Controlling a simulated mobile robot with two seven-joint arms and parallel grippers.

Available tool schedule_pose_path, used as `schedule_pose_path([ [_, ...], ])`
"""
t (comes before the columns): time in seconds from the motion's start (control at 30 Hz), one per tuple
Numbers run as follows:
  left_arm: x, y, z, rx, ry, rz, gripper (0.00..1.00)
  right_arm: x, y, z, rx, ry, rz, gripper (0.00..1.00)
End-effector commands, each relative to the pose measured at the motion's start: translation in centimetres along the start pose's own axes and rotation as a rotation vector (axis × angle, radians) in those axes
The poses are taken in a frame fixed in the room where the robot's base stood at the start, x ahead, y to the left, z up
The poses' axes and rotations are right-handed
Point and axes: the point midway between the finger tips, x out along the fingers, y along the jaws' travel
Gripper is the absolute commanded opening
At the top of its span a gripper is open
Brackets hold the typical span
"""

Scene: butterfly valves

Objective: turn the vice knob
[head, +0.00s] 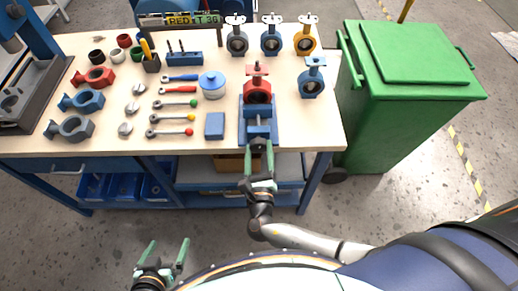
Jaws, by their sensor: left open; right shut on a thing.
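The blue vice (258,112) is fixed at the front edge of the workbench. A red butterfly valve (257,90) stands upright in or right behind its jaws. My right gripper (259,150) is at the front of the vice, at the bench edge, shut on the vice knob; the fingers and the vice's front hide most of the knob. My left gripper (164,250) is open and empty, low in front of the bench, well away from the vice.
The bench (184,144) holds several wrenches, a blue box (214,125), a round blue-lidded container (212,84) and loose valve bodies (70,128) at left. More butterfly valves (270,40) stand at the back right. A green bin (410,90) stands to the right.

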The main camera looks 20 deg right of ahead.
Motion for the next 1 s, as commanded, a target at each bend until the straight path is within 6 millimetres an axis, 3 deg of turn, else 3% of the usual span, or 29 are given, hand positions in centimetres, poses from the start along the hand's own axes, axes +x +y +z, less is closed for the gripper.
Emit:
schedule_pose_path([
  [0.37,0.0,-0.01,-0.02,0.0,0.0,0.0,1.0,0.1,-0.07,0.06,-0.005,-0.002,-0.002,0.08],
  [0.4,0.0,-0.01,-0.01,0.0,0.0,0.0,1.0,0.1,-0.07,0.06,-0.004,-0.002,-0.002,0.66],
  [0.67,0.0,-0.03,-0.01,0.0,0.0,-0.001,1.0,0.05,-0.04,0.03,-0.004,-0.001,-0.001,0.94],
  [1.0,0.0,-0.04,0.0,0.0,0.0,-0.001,1.0,0.12,-0.09,-0.02,-0.003,-0.001,0.0,0.94],
])
